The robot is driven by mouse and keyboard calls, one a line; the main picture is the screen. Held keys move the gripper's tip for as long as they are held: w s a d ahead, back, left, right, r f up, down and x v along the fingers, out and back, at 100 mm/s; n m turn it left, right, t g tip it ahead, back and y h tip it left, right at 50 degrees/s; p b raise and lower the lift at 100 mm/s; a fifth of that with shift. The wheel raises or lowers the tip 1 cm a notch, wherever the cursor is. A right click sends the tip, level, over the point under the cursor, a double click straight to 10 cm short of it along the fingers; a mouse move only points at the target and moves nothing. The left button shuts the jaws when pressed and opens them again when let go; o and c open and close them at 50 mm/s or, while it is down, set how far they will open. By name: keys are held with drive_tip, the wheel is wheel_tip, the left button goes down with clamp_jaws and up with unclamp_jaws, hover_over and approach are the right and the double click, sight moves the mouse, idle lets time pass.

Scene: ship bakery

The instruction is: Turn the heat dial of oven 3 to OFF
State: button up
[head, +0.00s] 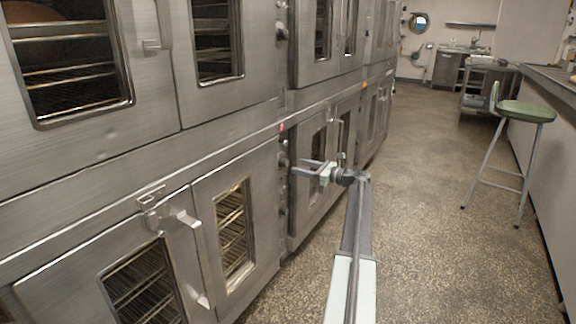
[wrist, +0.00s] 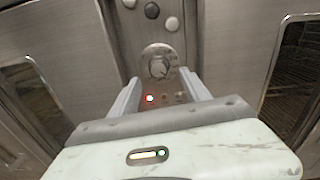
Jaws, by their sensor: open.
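In the wrist view a round grey dial (wrist: 160,66) with a raised grip sits on a narrow metal panel. My gripper (wrist: 159,79) is open, with one finger on each side of the dial in the picture. Nothing is between the fingers, and I cannot tell whether they touch the panel. In the head view my gripper (head: 308,169) reaches left toward the lower row of ovens, in front of a control strip with small dark knobs (head: 283,160). No oven number or dial marking is readable.
Below the dial a small red-and-white light (wrist: 150,98) glows. Round buttons (wrist: 152,10) sit above it. Oven door handles (head: 186,222) stick out at left. A green stool (head: 525,111) stands at right. The speckled floor (head: 420,200) between is clear.

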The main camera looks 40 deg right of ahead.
sight(287, 163)
drive_tip(key=x, duration=0.5)
drive_tip(key=shift+w+a, duration=0.15)
drive_tip(key=shift+a, duration=0.05)
clamp_jaws()
